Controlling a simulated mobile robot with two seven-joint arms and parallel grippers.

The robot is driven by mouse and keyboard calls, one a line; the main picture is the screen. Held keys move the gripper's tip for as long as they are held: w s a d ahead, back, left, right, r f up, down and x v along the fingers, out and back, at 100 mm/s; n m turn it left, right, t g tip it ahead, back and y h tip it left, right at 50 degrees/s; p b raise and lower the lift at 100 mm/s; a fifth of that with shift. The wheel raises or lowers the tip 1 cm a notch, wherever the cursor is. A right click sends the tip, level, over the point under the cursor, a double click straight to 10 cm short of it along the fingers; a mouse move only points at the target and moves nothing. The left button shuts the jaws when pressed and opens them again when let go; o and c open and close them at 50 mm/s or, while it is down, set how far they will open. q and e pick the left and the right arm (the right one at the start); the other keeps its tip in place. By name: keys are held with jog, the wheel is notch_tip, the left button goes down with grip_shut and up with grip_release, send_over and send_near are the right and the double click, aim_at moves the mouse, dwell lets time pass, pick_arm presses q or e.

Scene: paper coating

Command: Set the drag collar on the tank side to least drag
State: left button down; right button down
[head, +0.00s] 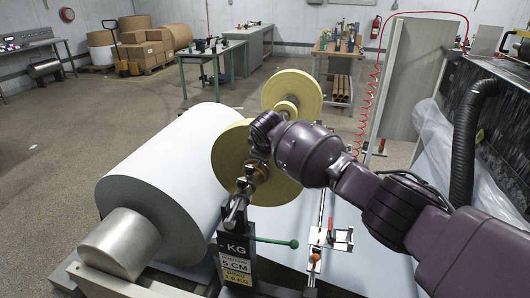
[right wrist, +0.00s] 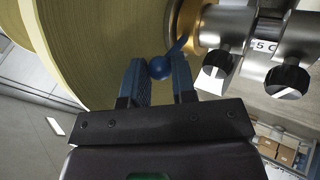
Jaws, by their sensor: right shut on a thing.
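In the right wrist view, a brass-coloured collar (right wrist: 190,22) sits on the shaft beside a large yellow disc (right wrist: 95,40). A thin blue lever runs from the collar down to a blue ball knob (right wrist: 162,67). My right gripper (right wrist: 159,75) has its two blue fingers on either side of this knob and is shut on it. Silver blocks with black knobs (right wrist: 217,66) are right of the collar. In the head view, my right arm reaches to the near yellow disc (head: 225,155) and hides the collar and knob. My left gripper is not in view.
A big white paper roll (head: 170,165) lies left of the near disc. A black post with a KG label (head: 236,248) stands in front, with a green-tipped handle (head: 293,244) beside it. A second yellow disc (head: 300,90) is farther back. Open floor lies at left.

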jog(key=c, duration=1.2)
grip_release()
jog(key=shift+c, duration=0.2)
jog(key=p+v, duration=0.1)
jog(key=v, duration=0.9)
jog(key=shift+s+r+p, duration=0.25)
jog(key=shift+p, duration=0.05)
